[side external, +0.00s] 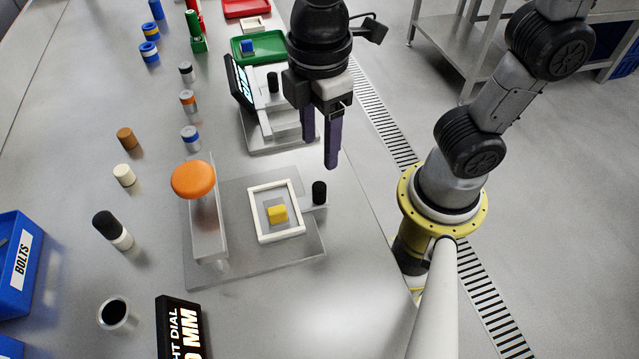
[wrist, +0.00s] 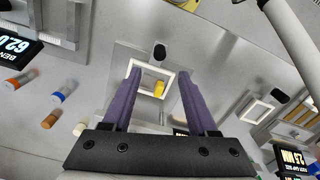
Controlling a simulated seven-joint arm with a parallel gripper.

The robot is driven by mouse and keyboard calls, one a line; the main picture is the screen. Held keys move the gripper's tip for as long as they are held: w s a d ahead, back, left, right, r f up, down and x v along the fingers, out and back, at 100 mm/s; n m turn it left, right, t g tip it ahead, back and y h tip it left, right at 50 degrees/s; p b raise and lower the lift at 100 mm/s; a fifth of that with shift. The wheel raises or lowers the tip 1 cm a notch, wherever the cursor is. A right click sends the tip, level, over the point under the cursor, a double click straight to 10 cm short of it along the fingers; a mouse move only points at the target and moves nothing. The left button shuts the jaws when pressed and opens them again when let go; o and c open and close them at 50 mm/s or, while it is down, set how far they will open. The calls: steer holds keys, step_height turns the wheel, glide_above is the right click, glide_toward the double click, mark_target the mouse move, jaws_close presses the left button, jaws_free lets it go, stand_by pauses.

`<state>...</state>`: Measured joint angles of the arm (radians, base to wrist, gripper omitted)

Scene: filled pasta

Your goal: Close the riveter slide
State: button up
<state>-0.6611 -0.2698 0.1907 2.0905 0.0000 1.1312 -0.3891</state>
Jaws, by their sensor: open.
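The riveter stands on a grey metal base plate (side external: 295,262), with an orange round knob (side external: 193,180) on its upright head. Its slide carries a white square frame (side external: 262,238) with a small yellow piece (side external: 278,213) inside, to the right of the head and uncovered. A black handle (side external: 319,192) stands at the slide's right end. My gripper (side external: 320,152) is open and empty, fingers down, above and beyond the handle. In the wrist view, the yellow piece (wrist: 159,88) and white frame (wrist: 144,84) show between my fingers, and the black handle (wrist: 159,52) just past their tips.
A similar station with a display (side external: 240,80) and its own black handle (side external: 272,82) stands behind. Several small cylinders, such as a brown one (side external: 127,139), stand at left.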

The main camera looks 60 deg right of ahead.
mark_target(319, 186)
step_height(319, 186, down, 11)
steer(key=shift+f, duration=0.15)
stand_by(0.4)
jaws_close()
stand_by(1.2)
